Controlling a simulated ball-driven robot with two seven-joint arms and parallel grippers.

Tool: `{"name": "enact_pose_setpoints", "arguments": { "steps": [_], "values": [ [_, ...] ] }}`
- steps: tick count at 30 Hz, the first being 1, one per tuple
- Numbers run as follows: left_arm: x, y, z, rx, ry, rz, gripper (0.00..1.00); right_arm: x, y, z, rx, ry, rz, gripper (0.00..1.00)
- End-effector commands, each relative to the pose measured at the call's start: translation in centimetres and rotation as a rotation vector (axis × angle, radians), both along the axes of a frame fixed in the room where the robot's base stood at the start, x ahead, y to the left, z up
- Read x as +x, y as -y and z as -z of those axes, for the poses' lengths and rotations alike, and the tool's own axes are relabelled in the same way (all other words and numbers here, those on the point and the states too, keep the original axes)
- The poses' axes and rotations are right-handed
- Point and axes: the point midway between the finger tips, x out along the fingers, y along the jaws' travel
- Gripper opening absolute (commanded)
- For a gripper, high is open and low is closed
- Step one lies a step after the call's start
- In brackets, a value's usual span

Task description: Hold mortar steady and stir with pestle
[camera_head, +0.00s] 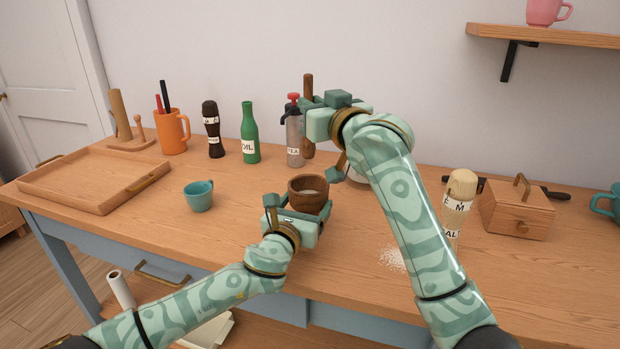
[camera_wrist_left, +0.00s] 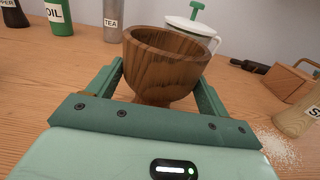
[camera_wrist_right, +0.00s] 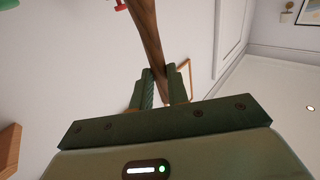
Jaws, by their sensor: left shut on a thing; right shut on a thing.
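In the right wrist view the pestle (camera_wrist_right: 146,38) runs between the fingers.
The tea bottle (camera_head: 294,140) stands behind the pestle. A teal cup (camera_head: 198,196) is left of the mortar. A white lidded pot (camera_wrist_left: 188,28) stands behind it, mostly hidden by my right arm in the head view. Spilled white grains (camera_head: 391,261) lie near the salt mill (camera_head: 457,205).

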Motion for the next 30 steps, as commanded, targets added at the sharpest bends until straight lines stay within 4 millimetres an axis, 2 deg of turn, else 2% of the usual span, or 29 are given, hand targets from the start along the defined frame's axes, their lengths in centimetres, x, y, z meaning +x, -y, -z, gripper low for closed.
{"name": "enact_pose_setpoints", "arguments": {
  "steps": [8, 9, 10, 11, 20, 23, 30],
  "values": [
    [0.0, 0.0, 0.0, 0.000, -0.001, 0.000, 0.52, 0.0, 0.0, 0.0, 0.000, 0.000, 0.000, 0.00],
    [0.0, 0.0, 0.0, 0.000, -0.001, 0.000, 0.87, 0.0, 0.0, 0.0, 0.000, 0.000, 0.000, 0.00],
    [0.0, 0.0, 0.0, 0.000, 0.000, 0.000, 0.96, 0.0, 0.0, 0.0, 0.000, 0.000, 0.000, 0.00],
    [0.0, 0.0, 0.0, 0.000, 0.000, 0.000, 1.00, 0.0, 0.0, 0.0, 0.000, 0.000, 0.000, 0.00],
    [-0.5, -0.2, 0.1, -0.001, 0.000, 0.001, 1.00, 0.0, 0.0, 0.0, 0.000, 0.001, 0.000, 0.00],
    [-1.6, -0.6, 0.1, -0.001, 0.000, 0.001, 1.00, 0.0, 0.0, 0.0, 0.000, 0.001, 0.000, 0.00],
    [-6.7, -2.5, 0.2, 0.000, -0.002, 0.001, 1.00, 0.0, 0.0, 0.0, 0.000, 0.001, 0.000, 0.00]
  ]
}}
